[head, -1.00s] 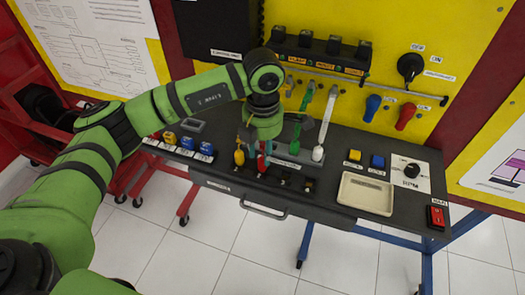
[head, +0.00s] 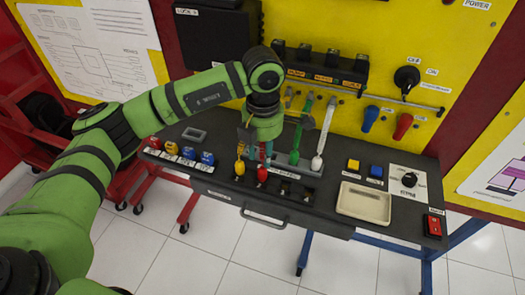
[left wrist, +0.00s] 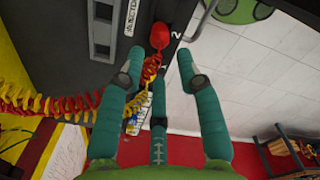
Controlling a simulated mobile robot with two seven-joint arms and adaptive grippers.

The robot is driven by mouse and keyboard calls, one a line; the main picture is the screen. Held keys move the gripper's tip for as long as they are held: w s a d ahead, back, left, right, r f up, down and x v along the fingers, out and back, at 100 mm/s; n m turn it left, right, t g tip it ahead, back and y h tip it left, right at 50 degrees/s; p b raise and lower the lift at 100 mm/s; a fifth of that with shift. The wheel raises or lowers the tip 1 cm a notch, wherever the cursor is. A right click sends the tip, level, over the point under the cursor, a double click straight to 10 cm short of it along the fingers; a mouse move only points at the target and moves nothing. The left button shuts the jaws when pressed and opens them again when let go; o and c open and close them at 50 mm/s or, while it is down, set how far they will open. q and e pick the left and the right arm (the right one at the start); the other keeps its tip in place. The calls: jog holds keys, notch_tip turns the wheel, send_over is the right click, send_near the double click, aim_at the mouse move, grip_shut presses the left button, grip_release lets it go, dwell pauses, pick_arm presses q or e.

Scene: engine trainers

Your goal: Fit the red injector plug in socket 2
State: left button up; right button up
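The red injector plug (head: 262,173) stands at the front edge of the bench, just right of the yellow plug (head: 239,167). In the left wrist view the red plug (left wrist: 159,36) sits beside the label 2 (left wrist: 177,35), with its coiled red cable trailing below it. It appears seated in socket 2; its lower end is hidden. My left gripper (head: 257,150) is above the red plug. In the wrist view its teal fingers (left wrist: 158,72) are spread wide, and the red plug is beyond the tips, apart from them. My right gripper is out of view.
Green (head: 294,157) and white (head: 317,162) plugs stand in a grey holder behind the sockets. Dark open sockets (head: 283,188) lie right of the red plug. A beige tray (head: 364,202) and a red switch (head: 434,226) are further right. Coiled cables (left wrist: 50,102) hang close by.

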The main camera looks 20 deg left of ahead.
pick_arm(q)
jog(key=o, duration=0.5)
jog(key=shift+o, duration=0.2)
notch_tip(320, 180, up, 12)
